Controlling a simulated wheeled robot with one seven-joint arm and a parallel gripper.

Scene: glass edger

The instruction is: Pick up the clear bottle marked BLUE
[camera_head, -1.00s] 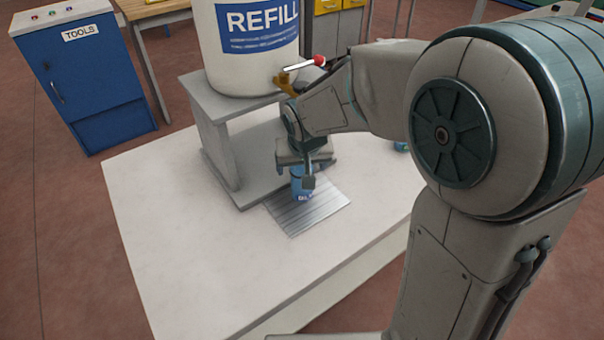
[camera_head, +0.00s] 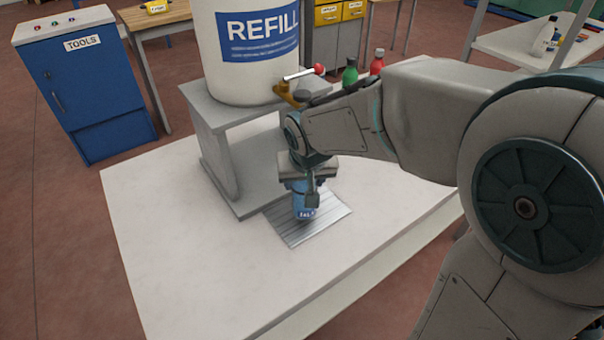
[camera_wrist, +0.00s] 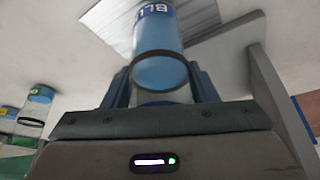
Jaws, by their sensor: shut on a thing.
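My gripper (camera_head: 304,190) is shut on the bottle from above, over the ribbed metal plate (camera_head: 327,226). The wrist view shows the fingers (camera_wrist: 160,88) on both sides of it. I cannot tell for sure whether its base touches the plate.
A large white REFILL tank (camera_head: 230,75) with a tap (camera_head: 290,88) stands on a grey stand (camera_head: 212,160) just behind. Green (camera_head: 350,73) and red (camera_head: 377,62) bottles show behind my arm. Other bottles (camera_wrist: 36,105) show at left in the wrist view. The white table (camera_head: 180,240) is clear in front.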

